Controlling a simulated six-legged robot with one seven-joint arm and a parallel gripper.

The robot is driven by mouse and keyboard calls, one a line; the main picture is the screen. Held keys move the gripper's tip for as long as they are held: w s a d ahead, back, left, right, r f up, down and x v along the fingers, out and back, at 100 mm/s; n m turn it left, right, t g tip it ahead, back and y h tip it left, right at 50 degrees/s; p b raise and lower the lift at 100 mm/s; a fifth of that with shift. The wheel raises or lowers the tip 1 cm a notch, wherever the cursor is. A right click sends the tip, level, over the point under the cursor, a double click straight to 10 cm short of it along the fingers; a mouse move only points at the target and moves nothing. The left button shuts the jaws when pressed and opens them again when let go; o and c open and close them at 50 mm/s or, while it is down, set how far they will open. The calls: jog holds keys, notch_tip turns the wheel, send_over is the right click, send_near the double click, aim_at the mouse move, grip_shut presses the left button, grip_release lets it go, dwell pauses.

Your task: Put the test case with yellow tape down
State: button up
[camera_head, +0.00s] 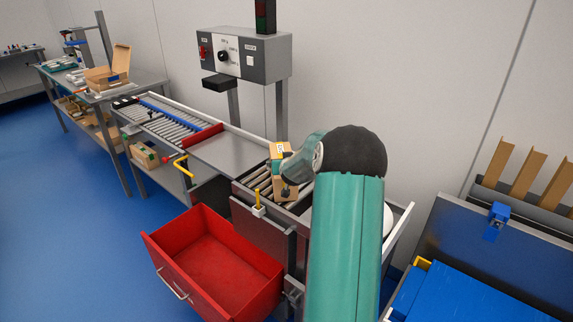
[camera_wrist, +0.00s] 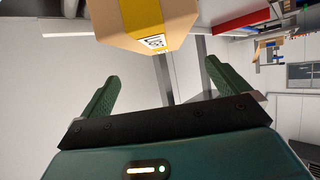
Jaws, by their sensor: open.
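The test case with yellow tape is a cardboard box (camera_head: 284,188) with a yellow band and a white label. In the head view it stands on the roller section (camera_head: 243,190) of the bench, partly hidden by my arm. In the wrist view the case (camera_wrist: 180,18) shows at the top, just beyond my fingertips, with the tape and label facing me. My gripper (camera_wrist: 162,72) is open, its two green fingers apart with nothing between them. No contact with the case shows. In the head view my fingertips are hard to make out.
A red drawer (camera_head: 160,262) stands open and empty below the bench. A grey control box (camera_head: 265,58) with a dial rises behind the rollers. A yellow handle (camera_head: 258,199) sits at the front edge. A blue lid (camera_head: 470,295) lies at the right. Blue floor is free at the left.

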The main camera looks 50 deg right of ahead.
jog(key=shift+v, duration=1.1)
jog(key=shift+w+a+r, duration=0.15)
jog(key=shift+a, duration=0.15)
jog(key=s+a+r+n+y, duration=0.15)
jog(key=a+r, duration=0.25)
jog(key=a, duration=0.5)
jog(key=s+a+r+n+g+y, duration=0.15)
jog(key=a+r, duration=0.25)
jog(key=a, duration=0.5)
jog(key=a+r+n+t+y, duration=0.15)
jog(key=a+r, duration=0.25)
jog(key=a, duration=0.6)
jog(key=s+a+n+g+y, duration=0.1)
jog(key=s+a+g, duration=0.1)
jog(key=s+a, duration=0.8)
jog(key=s+a+r+n+g+y, duration=0.1)
jog(key=s+a+n+g+y, duration=0.1)
jog(key=s+a, duration=0.8)
jog(key=s, duration=0.5)
jog(key=shift+s+r, duration=0.15)
jog(key=shift+s, duration=0.05)
jog(key=shift+a, duration=0.1)
